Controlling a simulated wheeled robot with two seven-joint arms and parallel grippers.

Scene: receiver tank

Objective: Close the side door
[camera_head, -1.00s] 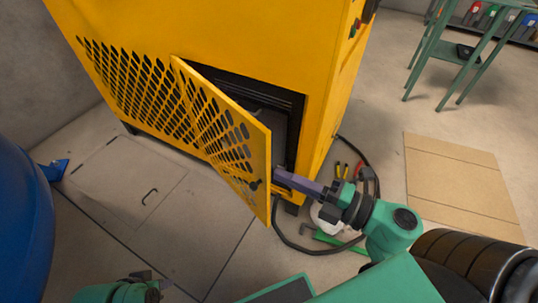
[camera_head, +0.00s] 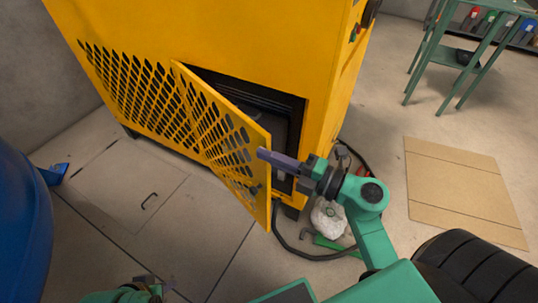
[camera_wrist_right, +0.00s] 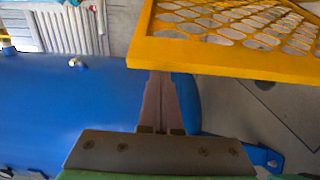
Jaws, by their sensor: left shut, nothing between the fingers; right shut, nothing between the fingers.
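The side door (camera_head: 222,140) is a yellow perforated panel standing ajar on the yellow cabinet (camera_head: 262,45), its free edge swung out toward me. Its dark opening (camera_head: 265,100) shows behind it. My right gripper (camera_head: 262,154) is shut and empty, its purple-grey fingers overlapping the door's free edge in the head view. In the right wrist view the door (camera_wrist_right: 215,60) crosses just beyond the fingertips (camera_wrist_right: 160,78); I cannot tell if they touch. My left gripper (camera_head: 155,285) is shut and empty, low at the bottom left, partly cut off, far from the door.
A blue tank (camera_head: 20,225) stands at the left. A black hose (camera_head: 300,254) and a white bag (camera_head: 328,214) lie on the floor by the cabinet's right corner. A cardboard sheet (camera_head: 462,190) lies at right, below a green table (camera_head: 445,50). Floor left of the door is clear.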

